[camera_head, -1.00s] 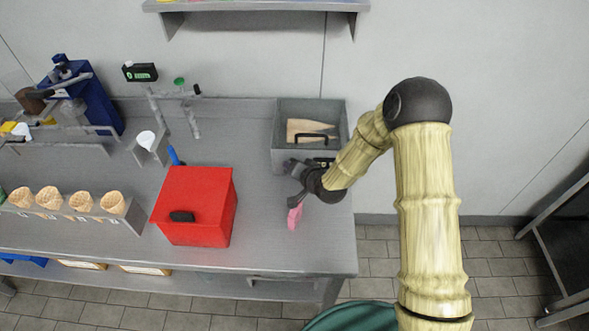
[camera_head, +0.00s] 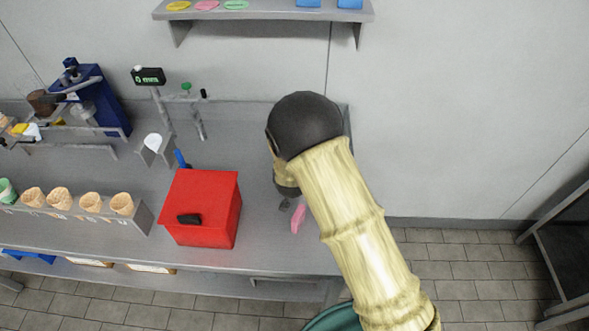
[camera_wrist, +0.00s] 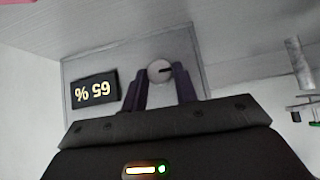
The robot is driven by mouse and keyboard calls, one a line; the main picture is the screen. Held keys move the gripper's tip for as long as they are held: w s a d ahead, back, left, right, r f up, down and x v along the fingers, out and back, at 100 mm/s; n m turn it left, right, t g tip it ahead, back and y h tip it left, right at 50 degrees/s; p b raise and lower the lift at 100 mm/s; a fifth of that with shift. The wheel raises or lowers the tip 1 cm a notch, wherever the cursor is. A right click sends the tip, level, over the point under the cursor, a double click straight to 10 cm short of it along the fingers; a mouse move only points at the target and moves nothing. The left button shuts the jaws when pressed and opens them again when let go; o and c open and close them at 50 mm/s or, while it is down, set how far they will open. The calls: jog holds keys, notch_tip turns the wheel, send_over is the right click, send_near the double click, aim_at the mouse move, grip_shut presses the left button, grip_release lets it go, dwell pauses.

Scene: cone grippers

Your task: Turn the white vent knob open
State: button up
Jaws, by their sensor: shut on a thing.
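The white vent knob (camera_wrist: 160,71) shows in the wrist view as a round white dial with a dark mark pointing right. It sits on a grey panel (camera_wrist: 105,58). A black display (camera_wrist: 93,90) left of the knob reads 65 %, upside down in this view. My gripper (camera_wrist: 159,80) has its two dark purple fingers on either side of the knob and is shut on it. In the head view my arm hides the knob, the panel and most of my gripper.
A red box (camera_head: 203,208) with a black handle stands on the grey counter (camera_head: 265,240), left of my arm. A pink item (camera_head: 298,217) is near my wrist. Wafer cones (camera_head: 60,198) stand in a rack at left. A shelf (camera_head: 265,14) hangs on the wall.

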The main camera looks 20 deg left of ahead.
jog(key=shift+f, duration=0.1)
dwell(0.3)
jog(key=o, duration=1)
jog(key=shift+c, duration=0.2)
jog(key=shift+s+r, duration=0.35)
jog(key=shift+r, duration=0.15)
jog(key=v, duration=1.6)
jog(key=shift+s+a, duration=0.2)
jog(key=shift+s, duration=0.1)
